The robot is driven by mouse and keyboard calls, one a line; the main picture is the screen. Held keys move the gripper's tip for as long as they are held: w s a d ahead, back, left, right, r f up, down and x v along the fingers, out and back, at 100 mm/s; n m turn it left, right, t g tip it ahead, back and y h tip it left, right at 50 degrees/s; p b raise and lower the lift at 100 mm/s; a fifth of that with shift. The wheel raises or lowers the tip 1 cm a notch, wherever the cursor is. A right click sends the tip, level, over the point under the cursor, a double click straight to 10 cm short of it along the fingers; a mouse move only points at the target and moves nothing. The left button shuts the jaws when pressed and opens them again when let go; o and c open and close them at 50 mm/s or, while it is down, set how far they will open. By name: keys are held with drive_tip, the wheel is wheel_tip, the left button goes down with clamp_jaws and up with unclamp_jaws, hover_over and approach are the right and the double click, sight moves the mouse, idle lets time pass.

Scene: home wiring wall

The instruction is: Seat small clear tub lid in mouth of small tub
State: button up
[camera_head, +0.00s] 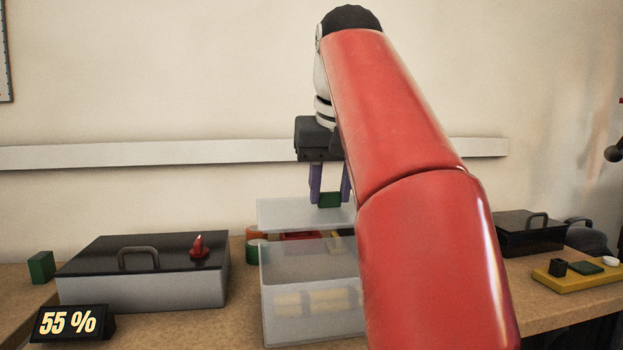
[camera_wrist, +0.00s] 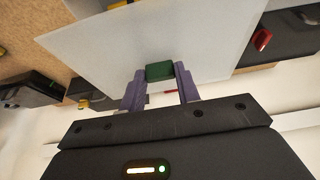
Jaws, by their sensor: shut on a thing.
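The small clear tub lid (camera_head: 290,214) is a translucent pale panel with a green grip block (camera_head: 329,200) on top. My gripper (camera_head: 330,190) has purple fingers on both sides of that block and holds the lid up. In the wrist view, my gripper (camera_wrist: 160,85) is shut on the green block (camera_wrist: 159,71), and the lid (camera_wrist: 190,35) spreads out beyond it. The small clear tub (camera_head: 305,270) stands on the bench below, with pale yellow items inside. A gap shows between the lid and the tub's rim. My red arm hides the right side of both.
A grey box with a black handled lid (camera_head: 150,252) stands left, a red knob on it. A green block (camera_head: 41,266) and a 55 % display (camera_head: 72,323) are nearby. A black lidded box (camera_head: 528,232) and yellow tray (camera_head: 577,275) lie right. Red and orange items sit behind the tub.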

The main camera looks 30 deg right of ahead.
sight(333, 212)
drive_tip(key=shift+w, duration=0.1)
drive_tip(key=shift+s, duration=0.25)
wheel_tip(333, 212, down, 6)
drive_tip(key=b, duration=0.4)
drive_tip(key=shift+r+b, duration=0.15)
drive_tip(key=shift+b, duration=0.25)
drive_tip(key=shift+p, duration=0.65)
idle(1.4)
drive_tip(key=shift+f+b, duration=0.7)
drive_tip(key=shift+f, duration=0.15)
drive_tip(key=o, duration=1.1)
